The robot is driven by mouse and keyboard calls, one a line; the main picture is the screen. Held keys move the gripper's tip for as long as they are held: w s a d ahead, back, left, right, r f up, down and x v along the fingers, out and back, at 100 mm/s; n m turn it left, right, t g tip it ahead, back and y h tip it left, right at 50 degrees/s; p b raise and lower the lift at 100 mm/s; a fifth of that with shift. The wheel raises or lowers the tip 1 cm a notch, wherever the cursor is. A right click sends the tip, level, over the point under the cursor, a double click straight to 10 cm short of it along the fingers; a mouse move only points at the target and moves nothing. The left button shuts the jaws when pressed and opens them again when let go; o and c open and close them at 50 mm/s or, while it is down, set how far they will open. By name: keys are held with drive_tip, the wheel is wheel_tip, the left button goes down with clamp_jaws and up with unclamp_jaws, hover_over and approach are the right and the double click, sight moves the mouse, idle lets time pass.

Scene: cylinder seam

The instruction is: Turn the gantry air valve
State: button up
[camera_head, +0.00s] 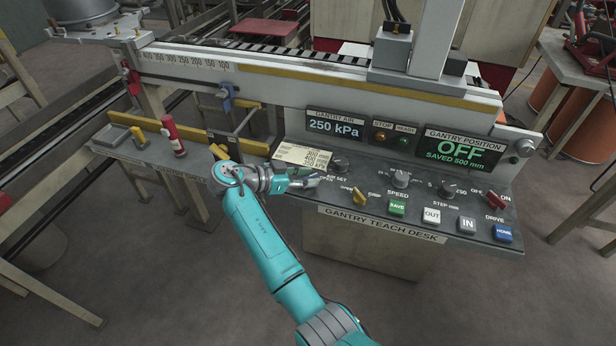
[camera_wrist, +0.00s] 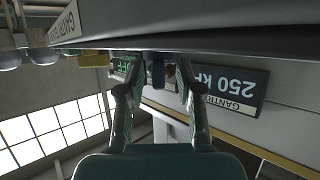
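The gantry air display (camera_head: 334,125) reads 250 kPa; it shows upside down in the wrist view (camera_wrist: 235,92). Below it on the teach desk is a dark round knob (camera_head: 340,163) beside a partly hidden label ending in "SET". No control is legibly marked as a valve. My gripper (camera_head: 316,180) is low over the desk, just left of and in front of that knob, pointing right. In the wrist view my gripper (camera_wrist: 157,85) has its two fingers apart. A small dark bluish shape shows between them; I cannot tell whether they touch it.
A yellow lever (camera_head: 358,196), the speed knob (camera_head: 400,179) and several push buttons crowd the desk right of my gripper. A pale card (camera_head: 302,156) with pressure figures stands behind it. The position display (camera_head: 460,151) reads OFF. A red bottle (camera_head: 173,136) stands on the left shelf.

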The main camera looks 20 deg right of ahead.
drive_tip(key=v, duration=1.1)
drive_tip(key=shift+a, duration=0.2)
drive_tip(key=shift+a, duration=0.1)
